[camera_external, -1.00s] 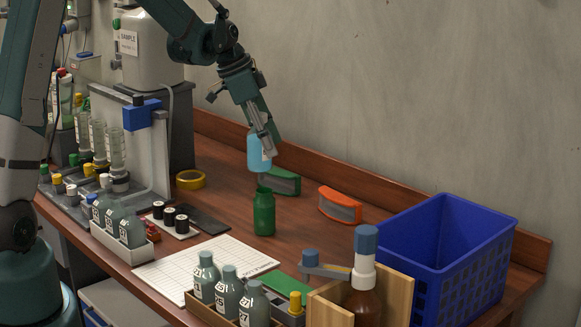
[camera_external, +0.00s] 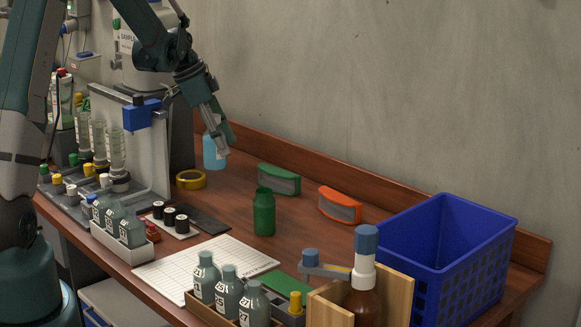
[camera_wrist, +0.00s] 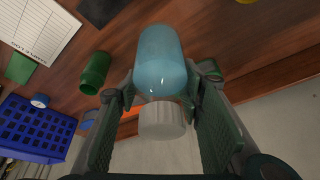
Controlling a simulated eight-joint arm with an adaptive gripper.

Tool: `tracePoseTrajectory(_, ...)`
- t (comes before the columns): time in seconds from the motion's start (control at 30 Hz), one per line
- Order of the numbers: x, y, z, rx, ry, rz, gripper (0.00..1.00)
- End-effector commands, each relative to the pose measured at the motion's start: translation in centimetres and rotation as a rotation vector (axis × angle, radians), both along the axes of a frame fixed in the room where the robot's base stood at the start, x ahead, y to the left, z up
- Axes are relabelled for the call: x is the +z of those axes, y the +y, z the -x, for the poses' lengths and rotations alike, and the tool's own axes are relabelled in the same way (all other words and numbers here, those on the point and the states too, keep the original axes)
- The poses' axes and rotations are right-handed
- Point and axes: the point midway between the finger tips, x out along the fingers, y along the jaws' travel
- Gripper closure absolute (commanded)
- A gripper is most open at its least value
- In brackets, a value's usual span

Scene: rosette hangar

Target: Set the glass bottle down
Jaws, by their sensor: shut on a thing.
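My gripper (camera_external: 217,133) is shut on a light-blue glass bottle (camera_external: 213,154). In the external view the bottle is roughly upright, near the back of the wooden table, behind and right of a yellow tape roll (camera_external: 190,179). I cannot tell for certain whether its base is clear of the table. In the wrist view the bottle (camera_wrist: 160,60) sits between my fingers, with its pale ribbed cap (camera_wrist: 162,119) nearer the camera and its base pointing away. The fingertips hide part of the bottle's top in the external view.
A green bottle (camera_external: 264,213) stands mid-table. Green (camera_external: 279,179) and orange (camera_external: 340,206) grey-faced items lie near the back. A blue basket (camera_external: 432,262) stands at right. A white sheet (camera_external: 203,266) and bottle racks fill the front. Bare wood (camera_external: 228,190) lies around the tape roll's right.

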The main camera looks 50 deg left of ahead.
Motion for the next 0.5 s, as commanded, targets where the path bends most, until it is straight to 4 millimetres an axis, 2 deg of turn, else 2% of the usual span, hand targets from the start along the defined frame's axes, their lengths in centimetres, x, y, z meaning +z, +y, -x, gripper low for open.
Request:
tracePoseTrajectory(0.2, -1.35, -0.01, -0.03, 0.000, 0.000, 0.000, 0.82)
tracePoseTrajectory(0.5, -1.43, -0.02, -0.02, 0.001, 0.000, 0.000, 0.82)
